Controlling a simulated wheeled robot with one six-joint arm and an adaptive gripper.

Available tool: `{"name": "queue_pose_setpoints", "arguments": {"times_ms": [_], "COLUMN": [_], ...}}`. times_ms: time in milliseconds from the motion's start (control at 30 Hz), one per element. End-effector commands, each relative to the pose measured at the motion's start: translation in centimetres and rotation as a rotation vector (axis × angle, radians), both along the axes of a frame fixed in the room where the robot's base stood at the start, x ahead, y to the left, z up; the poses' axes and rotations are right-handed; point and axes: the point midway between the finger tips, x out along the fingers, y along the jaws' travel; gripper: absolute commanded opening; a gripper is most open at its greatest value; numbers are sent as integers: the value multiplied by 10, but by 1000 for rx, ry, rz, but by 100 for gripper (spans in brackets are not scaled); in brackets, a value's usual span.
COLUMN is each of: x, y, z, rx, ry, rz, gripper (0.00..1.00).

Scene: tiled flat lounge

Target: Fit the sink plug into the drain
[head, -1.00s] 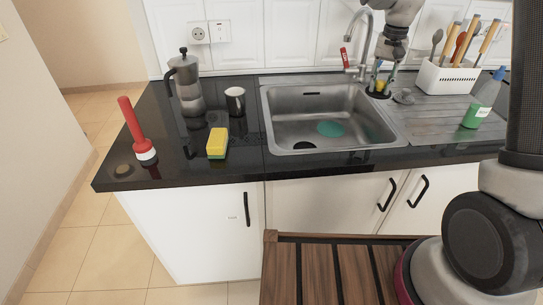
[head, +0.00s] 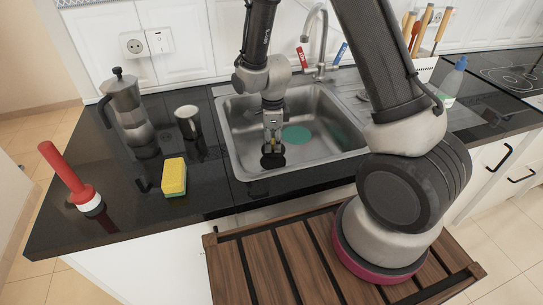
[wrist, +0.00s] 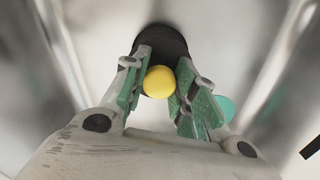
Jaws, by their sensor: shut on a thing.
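My gripper (head: 272,138) points down inside the steel sink (head: 234,128). It is shut on the sink plug (head: 273,160), a black disc with a yellow knob. In the wrist view the green-padded fingers (wrist: 158,92) are around the yellow knob, and the plug's black disc (wrist: 163,42) lies beyond them. The plug is over the left part of the basin. I cannot tell whether it touches the bottom. I cannot make out the drain in the head or wrist view; the plug and gripper may hide it.
A flat teal disc (head: 296,134) lies in the basin, right of my gripper. The tap (head: 320,45) stands behind. A spray bottle (head: 452,80) is at right.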

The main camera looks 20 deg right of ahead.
Motion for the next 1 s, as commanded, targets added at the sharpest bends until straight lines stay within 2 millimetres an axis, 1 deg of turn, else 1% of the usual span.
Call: {"name": "queue_pose_setpoints", "arguments": {"times_ms": [33, 167, 300, 400, 500, 800, 833, 933, 1000], "x": [0, 0, 0, 0, 1, 1, 1, 1, 1], "y": [0, 0, 0, 0, 0, 0, 0, 0, 0], "z": [-8, -21, -43, -55, -59, -61, -62, -61, -61], "rx": [0, 0, -1, -1, 1, 1, 1, 1, 1], "ry": [2, 0, 2, 1, -1, -1, -1, -1, -1], "rz": [0, 1, 1, 2, 2, 2, 2, 2, 2], "gripper": [4, 4, 4, 4, 4, 4, 30, 48, 49]}}
